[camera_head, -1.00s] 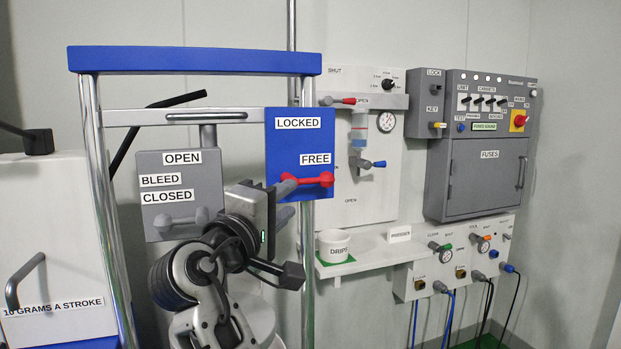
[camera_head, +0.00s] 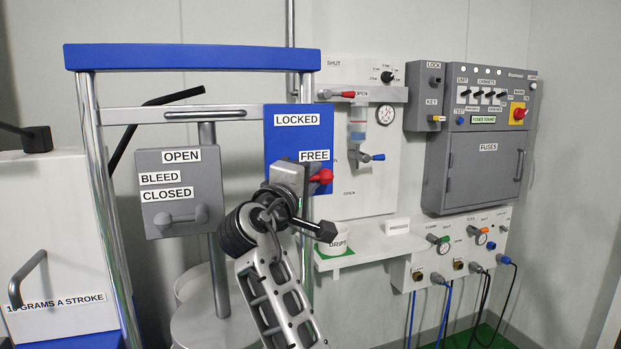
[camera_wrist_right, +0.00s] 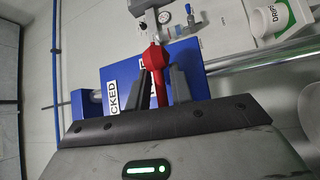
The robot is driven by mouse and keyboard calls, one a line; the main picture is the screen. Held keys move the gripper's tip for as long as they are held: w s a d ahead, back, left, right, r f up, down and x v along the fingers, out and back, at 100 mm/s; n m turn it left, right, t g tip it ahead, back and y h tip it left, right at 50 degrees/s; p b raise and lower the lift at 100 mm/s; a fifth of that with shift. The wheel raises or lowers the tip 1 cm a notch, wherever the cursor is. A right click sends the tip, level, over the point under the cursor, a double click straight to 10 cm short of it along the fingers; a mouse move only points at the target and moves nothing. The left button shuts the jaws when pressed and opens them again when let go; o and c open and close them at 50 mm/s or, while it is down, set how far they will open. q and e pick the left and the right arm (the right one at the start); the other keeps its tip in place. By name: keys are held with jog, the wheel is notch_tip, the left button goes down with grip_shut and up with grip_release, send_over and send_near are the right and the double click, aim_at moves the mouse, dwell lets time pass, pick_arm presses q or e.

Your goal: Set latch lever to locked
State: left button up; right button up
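The latch lever is red (camera_head: 322,177) and sits on the blue latch plate (camera_head: 293,135), at the FREE label, below the LOCKED label. My right gripper (camera_head: 308,172) is at the lever and covers its left part in the head view. In the right wrist view the red lever (camera_wrist_right: 157,62) runs between the two grey fingers of my right gripper (camera_wrist_right: 161,78), one on each side. The fingers look apart around it; whether they touch it is hard to tell. My left gripper is not in view.
A grey box (camera_head: 182,190) labelled OPEN, BLEED and CLOSED stands left of the latch plate. A chrome frame with a blue top bar (camera_head: 190,58) surrounds both. A shelf with a drips cup (camera_head: 335,240) and a wall panel (camera_head: 362,140) lie to the right.

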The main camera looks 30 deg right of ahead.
grip_shut()
